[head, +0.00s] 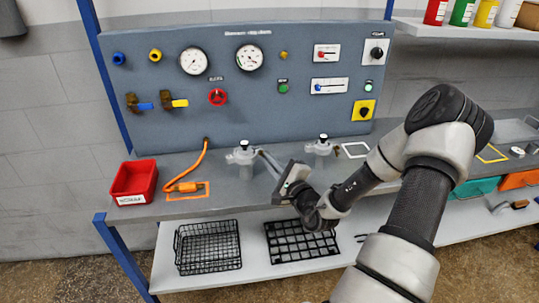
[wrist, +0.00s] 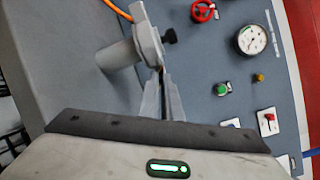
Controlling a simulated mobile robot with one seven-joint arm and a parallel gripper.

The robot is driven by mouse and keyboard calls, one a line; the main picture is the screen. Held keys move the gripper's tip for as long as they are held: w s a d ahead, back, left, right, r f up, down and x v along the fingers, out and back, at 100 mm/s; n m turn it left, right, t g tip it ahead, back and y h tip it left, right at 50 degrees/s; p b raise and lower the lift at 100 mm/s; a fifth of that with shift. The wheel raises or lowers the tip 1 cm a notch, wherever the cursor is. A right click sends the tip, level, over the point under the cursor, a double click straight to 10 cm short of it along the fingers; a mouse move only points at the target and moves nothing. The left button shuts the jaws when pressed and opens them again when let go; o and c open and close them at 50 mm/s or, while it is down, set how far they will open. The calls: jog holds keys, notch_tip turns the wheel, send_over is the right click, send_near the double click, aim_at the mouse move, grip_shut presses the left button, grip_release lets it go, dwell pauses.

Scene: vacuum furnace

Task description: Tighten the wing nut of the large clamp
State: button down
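Two grey clamps with black-topped studs stand on the bench in the head view. The left clamp (head: 241,157) looks slightly larger than the right clamp (head: 322,148). My gripper (head: 263,153) reaches in from the right, its fingertips close beside the left clamp. In the wrist view, the clamp (wrist: 148,38) is just beyond the fingertips, its black knob (wrist: 169,36) to their upper right. My gripper's fingers (wrist: 161,75) lie nearly together, with nothing clearly held between them. I cannot tell whether the tips touch the clamp, or make out the wing nut's wings.
A red bin (head: 134,180) and an orange cable connector (head: 186,187) lie left on the bench. The gauge panel (head: 135,70) rises behind the clamps. A black wire basket (head: 207,247) and a black grid rack (head: 300,243) sit on the lower shelf.

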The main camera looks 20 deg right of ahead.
jog(key=m+p, duration=0.4)
jog(key=m, duration=0.2)
jog(key=shift+a+r+m, duration=0.1)
jog(key=shift+m, duration=0.2)
jog(key=m+p, duration=0.1)
jog(key=m, duration=0.2)
jog(key=m+p, duration=0.2)
jog(key=shift+a+f+m, duration=0.1)
jog(key=shift+f+m, duration=0.1)
jog(key=shift+m, duration=0.2)
jog(key=c, duration=1.9)
grip_release()
jog(key=shift+c, duration=0.2)
jog(key=shift+s+p, duration=0.1)
jog(key=shift+p, duration=0.2)
